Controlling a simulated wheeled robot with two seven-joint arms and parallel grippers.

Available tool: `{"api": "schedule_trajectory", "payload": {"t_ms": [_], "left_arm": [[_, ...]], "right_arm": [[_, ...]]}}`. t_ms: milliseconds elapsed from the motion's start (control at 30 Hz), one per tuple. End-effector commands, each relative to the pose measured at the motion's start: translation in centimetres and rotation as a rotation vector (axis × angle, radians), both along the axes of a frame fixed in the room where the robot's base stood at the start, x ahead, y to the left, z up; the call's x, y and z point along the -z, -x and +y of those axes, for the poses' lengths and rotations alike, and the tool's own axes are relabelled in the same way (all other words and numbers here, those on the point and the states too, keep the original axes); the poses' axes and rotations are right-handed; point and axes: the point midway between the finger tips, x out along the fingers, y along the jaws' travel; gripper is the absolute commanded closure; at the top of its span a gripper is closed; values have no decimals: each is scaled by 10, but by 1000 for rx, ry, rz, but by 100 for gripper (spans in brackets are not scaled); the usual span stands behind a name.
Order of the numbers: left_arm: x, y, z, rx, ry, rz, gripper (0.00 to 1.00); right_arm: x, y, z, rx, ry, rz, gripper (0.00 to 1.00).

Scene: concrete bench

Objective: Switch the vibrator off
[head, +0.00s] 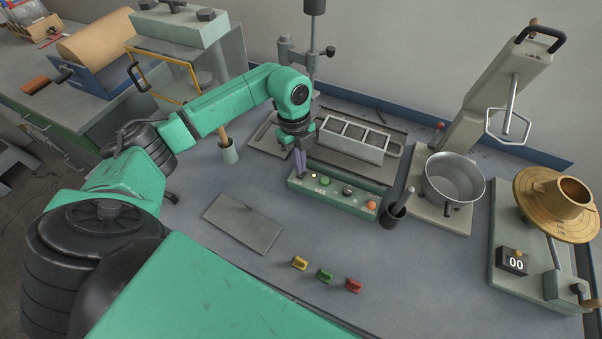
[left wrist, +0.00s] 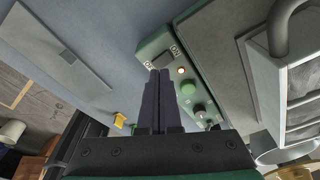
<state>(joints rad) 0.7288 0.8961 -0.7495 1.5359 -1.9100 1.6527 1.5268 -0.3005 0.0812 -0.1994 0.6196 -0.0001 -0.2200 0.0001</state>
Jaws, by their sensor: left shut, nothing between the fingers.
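The green control box (head: 335,197) of the vibrator lies in front of a grey plate with a three-cell steel mould (head: 352,140). On its top are a pale, lit-looking lamp (head: 313,175), a green button (head: 324,181), a dark knob (head: 347,190) and an orange button (head: 371,205). My left gripper (head: 299,175) points down at the box's left end, shut and empty. In the left wrist view its fingertips (left wrist: 160,73) overlap the box's end, beside the lamp (left wrist: 181,70) and green button (left wrist: 188,88). I cannot tell whether they touch; they hide part of the panel. My right gripper is out of view.
A steel bowl (head: 454,179) and a brass flow table (head: 557,205) are further right. A flat grey plate (head: 243,224) and three small coloured pieces (head: 325,275) lie in front.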

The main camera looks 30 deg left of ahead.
Motion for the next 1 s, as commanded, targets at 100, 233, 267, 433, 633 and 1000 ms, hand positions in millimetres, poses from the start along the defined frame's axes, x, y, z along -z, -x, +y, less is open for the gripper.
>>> {"api": "schedule_trajectory", "payload": {"t_ms": [100, 233, 267, 433, 633, 1000], "left_arm": [[0, 0, 0, 0, 0, 0, 100], [1, 0, 0, 0, 0, 0, 100], [2, 0, 0, 0, 0, 0, 100], [4, 0, 0, 0, 0, 0, 100], [7, 0, 0, 0, 0, 0, 100], [13, 0, 0, 0, 0, 0, 100]], "right_arm": [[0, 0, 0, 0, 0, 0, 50], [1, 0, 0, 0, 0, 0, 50], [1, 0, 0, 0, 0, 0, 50], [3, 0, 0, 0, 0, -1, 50], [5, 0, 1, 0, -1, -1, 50], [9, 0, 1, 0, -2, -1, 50]]}}
